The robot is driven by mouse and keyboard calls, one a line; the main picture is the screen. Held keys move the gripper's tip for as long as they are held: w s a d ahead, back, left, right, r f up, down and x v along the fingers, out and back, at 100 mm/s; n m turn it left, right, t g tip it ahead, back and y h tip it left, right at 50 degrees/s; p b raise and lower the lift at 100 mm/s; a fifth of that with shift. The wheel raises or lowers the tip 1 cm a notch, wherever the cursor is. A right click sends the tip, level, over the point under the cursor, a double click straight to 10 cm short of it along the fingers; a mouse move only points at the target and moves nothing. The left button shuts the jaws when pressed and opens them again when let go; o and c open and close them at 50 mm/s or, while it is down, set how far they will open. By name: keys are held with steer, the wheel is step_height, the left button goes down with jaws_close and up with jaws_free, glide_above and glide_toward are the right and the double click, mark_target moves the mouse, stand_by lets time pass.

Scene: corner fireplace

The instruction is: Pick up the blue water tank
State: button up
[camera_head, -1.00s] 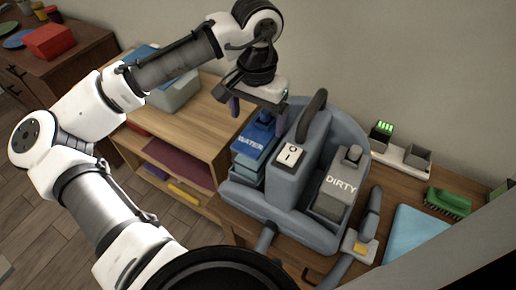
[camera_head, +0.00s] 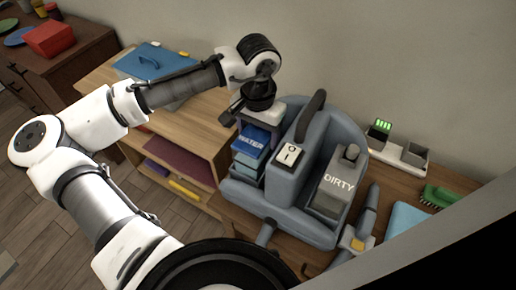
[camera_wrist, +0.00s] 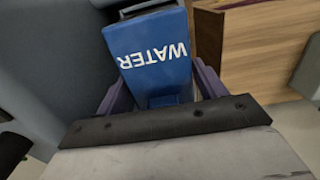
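The blue water tank (camera_head: 250,139), marked WATER in white, sits upright in the left side of the grey cleaning machine (camera_head: 292,178). In the wrist view the tank (camera_wrist: 150,48) lies straight ahead, between the purple fingers. My gripper (camera_head: 257,131) points down over the tank, with one finger on either side of its upper part. In the wrist view my gripper (camera_wrist: 162,84) looks open around the tank, with a narrow gap on the right. Contact on the left is unclear. The fingertips and the tank's lower part are partly hidden.
The DIRTY tank (camera_head: 339,182) and a dark upright handle (camera_head: 312,112) stand right of the water tank. A wooden shelf (camera_head: 195,135) stands close on the left. A battery charger (camera_head: 397,149), a green brush (camera_head: 438,196) and a blue cloth (camera_head: 408,221) lie to the right.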

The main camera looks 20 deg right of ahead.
steer(key=c, duration=1.4)
steer(key=shift+c, duration=0.2)
steer(key=shift+r, duration=0.15)
